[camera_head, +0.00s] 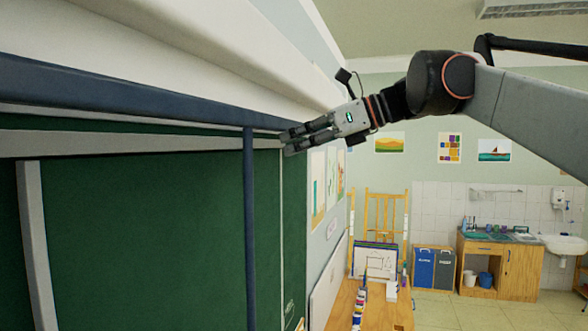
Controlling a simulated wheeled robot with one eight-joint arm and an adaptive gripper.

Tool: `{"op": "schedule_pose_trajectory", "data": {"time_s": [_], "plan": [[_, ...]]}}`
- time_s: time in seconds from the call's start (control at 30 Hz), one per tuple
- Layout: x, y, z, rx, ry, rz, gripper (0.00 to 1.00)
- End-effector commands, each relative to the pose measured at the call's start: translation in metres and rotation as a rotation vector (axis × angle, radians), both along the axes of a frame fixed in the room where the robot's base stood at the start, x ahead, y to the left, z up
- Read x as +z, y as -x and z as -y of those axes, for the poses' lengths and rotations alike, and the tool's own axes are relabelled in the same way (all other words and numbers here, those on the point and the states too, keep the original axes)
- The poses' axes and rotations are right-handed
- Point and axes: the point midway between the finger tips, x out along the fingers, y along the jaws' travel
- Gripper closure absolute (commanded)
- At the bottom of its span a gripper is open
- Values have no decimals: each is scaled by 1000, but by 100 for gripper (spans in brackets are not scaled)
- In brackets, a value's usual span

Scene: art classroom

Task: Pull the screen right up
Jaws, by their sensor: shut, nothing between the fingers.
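A long white casing (190,52) runs along the wall above the green board, from the upper left toward the middle. No white screen sheet shows hanging below it. A pale grey bar (120,143) crosses the top of the green board and ends close to my gripper. Whether this bar belongs to the screen I cannot tell. My gripper (287,142) is shut and empty, pointing left at the right end of that bar, just under the casing. Whether its fingertips touch the bar is unclear.
The green board (150,235) fills the left, with a dark blue rail (130,98) along its top and a blue upright (249,220). A wooden easel (385,215), a wooden table (375,308) and a sink cabinet (500,268) stand beyond. Open floor (455,312) shows at lower right.

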Motion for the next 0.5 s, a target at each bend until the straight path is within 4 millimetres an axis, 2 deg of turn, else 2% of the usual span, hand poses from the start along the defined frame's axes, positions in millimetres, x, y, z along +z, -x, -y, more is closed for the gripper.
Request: {"op": "schedule_pose_trajectory", "data": {"time_s": [0.03, 0.2, 0.5], "plan": [[12, 0, 0, 0, -1, 0, 100], [35, 0, 0, 0, -1, 0, 100], [49, 0, 0, -2, -5, 0, 100]]}}
